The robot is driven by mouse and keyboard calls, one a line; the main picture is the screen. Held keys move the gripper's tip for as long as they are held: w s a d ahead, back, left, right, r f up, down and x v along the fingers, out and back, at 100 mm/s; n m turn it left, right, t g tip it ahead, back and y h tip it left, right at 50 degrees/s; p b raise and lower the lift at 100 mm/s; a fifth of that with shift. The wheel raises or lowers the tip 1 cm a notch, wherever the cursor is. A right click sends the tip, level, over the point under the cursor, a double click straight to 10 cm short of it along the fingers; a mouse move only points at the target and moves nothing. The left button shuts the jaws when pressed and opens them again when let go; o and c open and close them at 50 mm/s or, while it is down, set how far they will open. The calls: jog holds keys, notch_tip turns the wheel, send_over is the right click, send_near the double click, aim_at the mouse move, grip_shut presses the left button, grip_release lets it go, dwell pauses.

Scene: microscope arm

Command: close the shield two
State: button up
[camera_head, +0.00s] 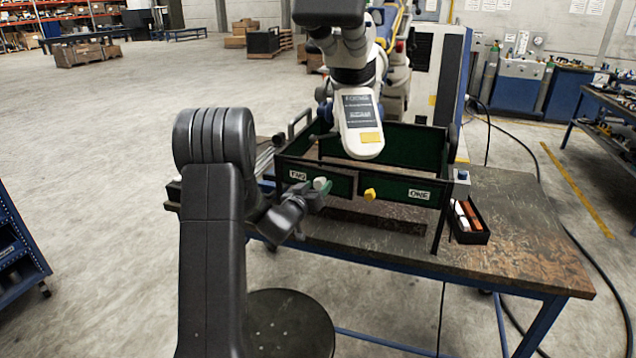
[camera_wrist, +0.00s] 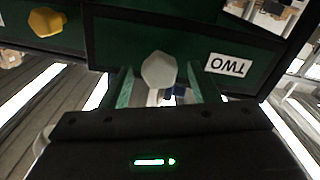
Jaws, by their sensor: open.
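Shield two is a dark green panel (camera_head: 341,186) with a black frame and a white TWO label (camera_head: 297,175), at the front left of the green enclosure on the table. It also fills the upper wrist view (camera_wrist: 120,45), where its label is upside down. Its pale white knob (camera_head: 320,184) also shows in the wrist view (camera_wrist: 159,70). My gripper (camera_head: 325,188) is open at the knob. In the wrist view its two green fingers (camera_wrist: 162,82) lie on either side of the knob, with gaps visible. I cannot tell how far shield two stands from its frame.
Shield one (camera_head: 395,189), with a yellow knob (camera_head: 369,194), is to the right. A white microscope head (camera_head: 362,125) hangs over the enclosure. A black bin (camera_head: 476,237) with small items stands on the table (camera_head: 530,230) at right. The table's right part is clear.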

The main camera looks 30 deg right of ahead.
jog(key=shift+w+d, duration=0.35)
jog(key=shift+d, duration=0.3)
grip_shut()
jog(key=shift+w+d+f+b, duration=0.1)
jog(key=shift+w+d+b, duration=0.1)
jog(key=shift+d+b, duration=0.45)
jog(key=shift+w+d, duration=0.2)
jog(key=shift+d, duration=0.25)
grip_release()
